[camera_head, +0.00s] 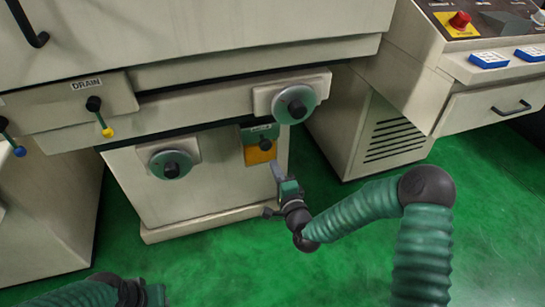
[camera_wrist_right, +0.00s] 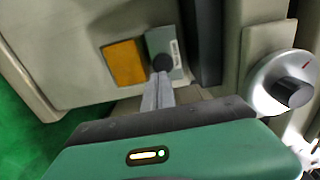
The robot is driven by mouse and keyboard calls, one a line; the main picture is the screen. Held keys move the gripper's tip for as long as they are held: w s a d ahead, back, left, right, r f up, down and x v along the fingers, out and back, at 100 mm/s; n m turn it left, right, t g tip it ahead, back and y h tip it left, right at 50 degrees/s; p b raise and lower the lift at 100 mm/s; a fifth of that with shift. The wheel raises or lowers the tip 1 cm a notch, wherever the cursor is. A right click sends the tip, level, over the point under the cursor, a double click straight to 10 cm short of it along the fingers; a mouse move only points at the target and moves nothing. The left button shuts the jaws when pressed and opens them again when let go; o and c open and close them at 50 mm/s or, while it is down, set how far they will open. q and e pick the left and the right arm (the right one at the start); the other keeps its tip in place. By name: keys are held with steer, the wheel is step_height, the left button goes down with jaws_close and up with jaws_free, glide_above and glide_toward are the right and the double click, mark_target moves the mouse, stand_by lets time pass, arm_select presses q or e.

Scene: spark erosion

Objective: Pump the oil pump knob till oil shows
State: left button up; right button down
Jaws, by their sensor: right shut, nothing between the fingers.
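The oil pump knob (camera_head: 265,144) is a small dark round knob on a grey-green plate, with a yellow-orange panel (camera_head: 260,154) below it, on the machine's front. In the right wrist view the knob (camera_wrist_right: 162,63) sits just beyond my fingertips, beside the orange panel (camera_wrist_right: 126,63). My right gripper (camera_head: 275,168) is shut and empty, with its fingers pointing up toward the knob from just below. In the right wrist view its fingertips (camera_wrist_right: 160,77) overlap the knob's lower edge; I cannot tell whether they touch. My left arm shows at the bottom left, but its gripper fingers do not.
Two round handwheels, one upper right (camera_head: 294,101) and one lower left (camera_head: 172,168), stick out near the knob. A drain lever (camera_head: 99,115) is at the left. A control console (camera_head: 480,60) with a red button stands at the right. The green floor in front is open.

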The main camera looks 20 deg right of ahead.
steer(key=s, duration=0.2)
steer(key=s+p, duration=0.1)
steer(key=s, duration=0.2)
steer(key=shift+d+r, duration=0.1)
steer(key=shift+d, duration=0.1)
stand_by(0.5)
steer(key=s+a+f+n+g+y, duration=0.1)
steer(key=s+a+f+n+g, duration=0.2)
steer(key=s+f+n+g, duration=0.75)
steer(key=s+d+r+n+g+h+p, duration=0.1)
steer(key=s+d+r+n+g, duration=0.1)
steer(key=s+r+n, duration=0.35)
steer(key=s+d+r+n+g+h, duration=0.1)
steer(key=s+d+r+n+g, duration=0.15)
steer(key=s, duration=0.55)
step_height(320, 180, up, 30)
steer(key=p, duration=3)
steer(key=shift+a+m, duration=0.2)
steer(key=shift+m, duration=0.25)
